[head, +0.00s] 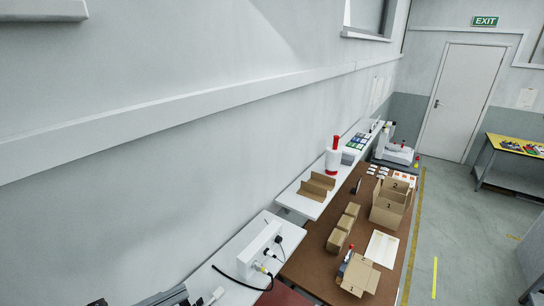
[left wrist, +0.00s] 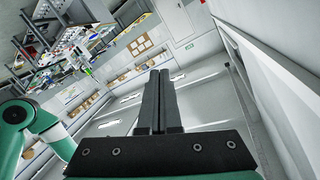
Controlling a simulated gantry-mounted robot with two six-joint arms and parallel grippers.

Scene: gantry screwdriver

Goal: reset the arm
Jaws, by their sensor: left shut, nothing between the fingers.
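My left gripper (left wrist: 159,74) shows in the left wrist view as two long dark fingers pressed together, with nothing between them. It is lifted clear of any surface and points out into the room, away from the wall on the right of that view. My right gripper is in neither view. A green arm link of mine shows at the left of the left wrist view.
In the head view a brown workbench (head: 317,262) stands along the wall with an open cardboard box (head: 388,216), a flatter carton (head: 358,278) and several small boxes. A white wall shelf (head: 305,208) runs beside it. Grey floor (head: 452,230) lies free to the right.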

